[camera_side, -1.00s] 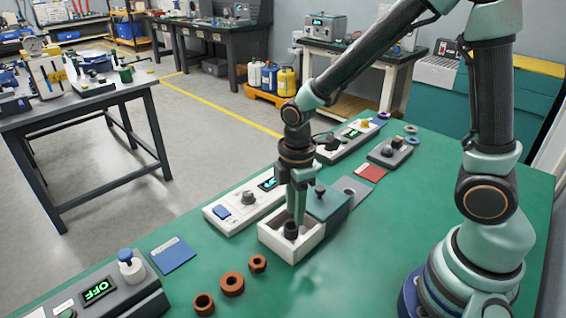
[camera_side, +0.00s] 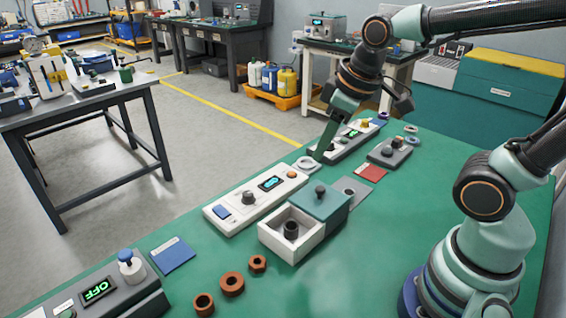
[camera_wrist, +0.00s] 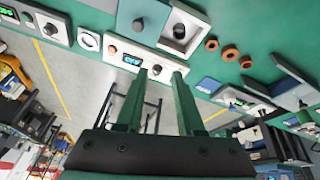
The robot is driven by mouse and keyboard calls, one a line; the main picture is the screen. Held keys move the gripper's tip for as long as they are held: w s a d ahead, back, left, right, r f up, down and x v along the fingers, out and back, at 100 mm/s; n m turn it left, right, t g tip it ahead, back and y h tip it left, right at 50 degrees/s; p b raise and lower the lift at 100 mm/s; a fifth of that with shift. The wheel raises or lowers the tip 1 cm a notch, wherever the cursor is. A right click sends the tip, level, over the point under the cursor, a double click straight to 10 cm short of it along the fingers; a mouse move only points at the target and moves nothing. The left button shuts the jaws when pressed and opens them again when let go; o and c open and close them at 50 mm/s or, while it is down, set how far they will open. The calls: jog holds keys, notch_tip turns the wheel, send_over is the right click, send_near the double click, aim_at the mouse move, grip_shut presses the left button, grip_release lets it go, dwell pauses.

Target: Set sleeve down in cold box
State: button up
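A small dark sleeve (camera_side: 291,230) stands upright inside the open half of a white box (camera_side: 272,240). A teal lid (camera_side: 322,203) with a dark knob covers or sits beside the box's other half. In the wrist view, the sleeve (camera_wrist: 180,31) shows inside the white box (camera_wrist: 168,46) near the top. My gripper (camera_side: 322,154) is away from the box, over the back of the bench near a pale ring. In the wrist view, my gripper (camera_wrist: 160,72) has its two green fingers apart with nothing between them.
A white control unit (camera_side: 245,203) with a lit display lies beside the box. A pale ring (camera_side: 308,164) lies behind it. Several brown rings (camera_side: 232,284), a blue card (camera_side: 172,255), a red card (camera_side: 371,173) and a grey unit (camera_side: 110,290) reading OFF share the green bench.

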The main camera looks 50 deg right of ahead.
jog(key=m, duration=0.1)
jog(key=s+d+r+m+t, duration=0.1)
jog(key=r+m, duration=0.1)
jog(key=shift+s+d+m, duration=0.2)
jog(key=shift+d+m, duration=0.05)
jog(key=shift+m, duration=0.05)
dwell(0.6)
